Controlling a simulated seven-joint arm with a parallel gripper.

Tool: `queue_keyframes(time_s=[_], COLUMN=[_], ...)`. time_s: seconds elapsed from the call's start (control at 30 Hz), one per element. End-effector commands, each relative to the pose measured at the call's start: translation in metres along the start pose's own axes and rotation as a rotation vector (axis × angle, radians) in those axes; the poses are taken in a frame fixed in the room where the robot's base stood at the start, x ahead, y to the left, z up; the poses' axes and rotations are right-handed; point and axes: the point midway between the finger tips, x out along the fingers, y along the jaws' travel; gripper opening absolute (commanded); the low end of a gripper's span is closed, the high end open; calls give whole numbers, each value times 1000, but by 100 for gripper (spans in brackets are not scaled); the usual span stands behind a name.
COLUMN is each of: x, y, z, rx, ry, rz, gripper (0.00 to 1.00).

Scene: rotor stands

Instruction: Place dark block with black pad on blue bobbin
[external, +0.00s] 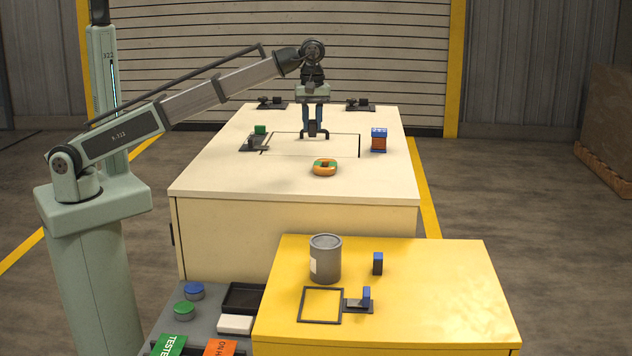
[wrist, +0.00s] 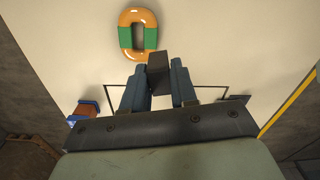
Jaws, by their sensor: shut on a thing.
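My gripper (external: 315,126) is shut on a dark block (wrist: 158,70), over the middle of the cream table inside a thin black outline. The block sticks out between the fingertips in the wrist view (wrist: 157,88). I cannot tell its pad from these frames, nor whether it touches the table. The blue bobbin (external: 379,139), with blue ends and a brown-orange middle, stands upright to the right of my gripper. It also shows at the lower left of the wrist view (wrist: 82,112), partly hidden by my gripper body.
An orange and green ring (external: 325,167) lies in front of my gripper. A dark stand (external: 252,143) and green block (external: 260,129) are at left. Two dark stands (external: 272,102) (external: 360,105) sit at the back. The yellow table (external: 450,290) holds a grey can (external: 325,258).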

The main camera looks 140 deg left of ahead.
Motion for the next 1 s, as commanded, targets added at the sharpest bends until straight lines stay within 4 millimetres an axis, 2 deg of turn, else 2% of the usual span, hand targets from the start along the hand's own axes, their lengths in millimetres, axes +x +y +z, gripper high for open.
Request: queue_keyframes(time_s=[0.03,0.2,0.4,0.5,0.6,0.77,1.0], x=[-6,-19,-39,-50,-60,-72,-71], y=[20,70,136,171,201,233,234], z=[-19,-74,-130,-149,-150,-152,-152], rx=[-27,-101,-143,-125,-75,25,178], ry=[0,0,-2,-2,-2,-2,-1], rz=[-2,-7,-10,-8,-5,3,11], gripper=[0,0,0,0,0,0,0])
